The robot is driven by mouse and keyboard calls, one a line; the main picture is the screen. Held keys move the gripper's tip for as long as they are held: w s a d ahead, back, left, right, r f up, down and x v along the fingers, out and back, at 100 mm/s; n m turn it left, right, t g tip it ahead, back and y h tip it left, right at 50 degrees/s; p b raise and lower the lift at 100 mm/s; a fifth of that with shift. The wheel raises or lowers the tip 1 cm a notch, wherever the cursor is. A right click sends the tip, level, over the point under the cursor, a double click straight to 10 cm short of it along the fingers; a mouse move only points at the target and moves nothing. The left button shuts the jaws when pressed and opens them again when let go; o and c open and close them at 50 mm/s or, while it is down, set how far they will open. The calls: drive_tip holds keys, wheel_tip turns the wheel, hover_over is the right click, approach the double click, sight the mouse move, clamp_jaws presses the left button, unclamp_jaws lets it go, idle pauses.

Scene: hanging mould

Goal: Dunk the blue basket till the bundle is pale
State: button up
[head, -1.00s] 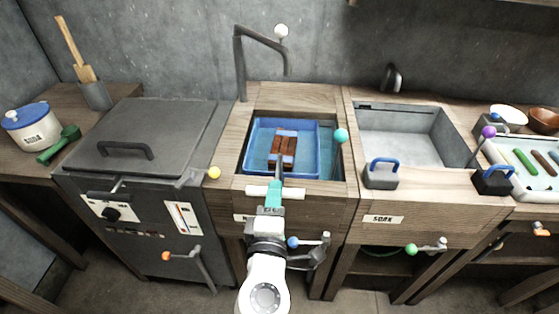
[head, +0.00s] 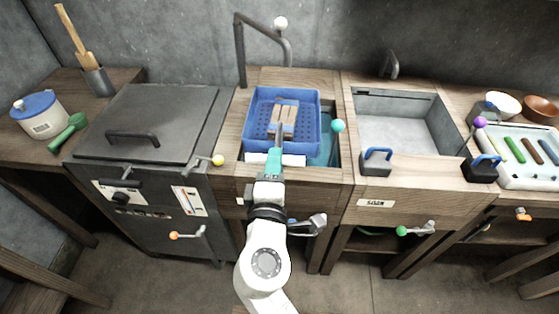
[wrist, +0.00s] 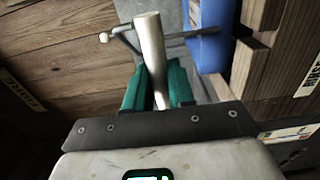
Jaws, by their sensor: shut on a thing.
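The blue basket (head: 256,108) is raised above the left basin and looks tipped slightly towards me. The bundle (head: 284,115) lies in it, tan to light brown with a darker band across it. My gripper (head: 274,158) is at the basket's near side, its teal fingers shut on the pale handle (head: 293,160). In the wrist view, the fingers close around this whitish bar (wrist: 151,55), and part of the blue basket (wrist: 207,40) shows beyond. Teal liquid (head: 324,150) shows in the basin beside the basket.
A grey soak basin (head: 400,115) stands to the right, with a blue-handled block (head: 376,161) at its front edge. A lidded grey unit (head: 150,115) stands to the left. A bent tap (head: 262,38) rises behind the basket.

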wheel_tip(320, 180, down, 16)
drive_tip(key=b, duration=1.4)
drive_tip(key=shift+r+b, duration=0.2)
drive_tip(key=shift+b, duration=0.2)
drive_tip(key=shift+o, duration=0.5)
drive_tip(key=shift+f, duration=0.2)
drive_tip(key=shift+r+p, duration=0.55)
drive_tip(key=shift+r, duration=0.15)
drive_tip(key=shift+c, duration=0.5)
wheel_tip(320, 180, up, 15)
drive_tip(key=p, duration=1.1)
drive_tip(key=shift+p, duration=0.35)
drive_tip(key=shift+f, duration=0.1)
drive_tip(key=shift+f, duration=0.1)
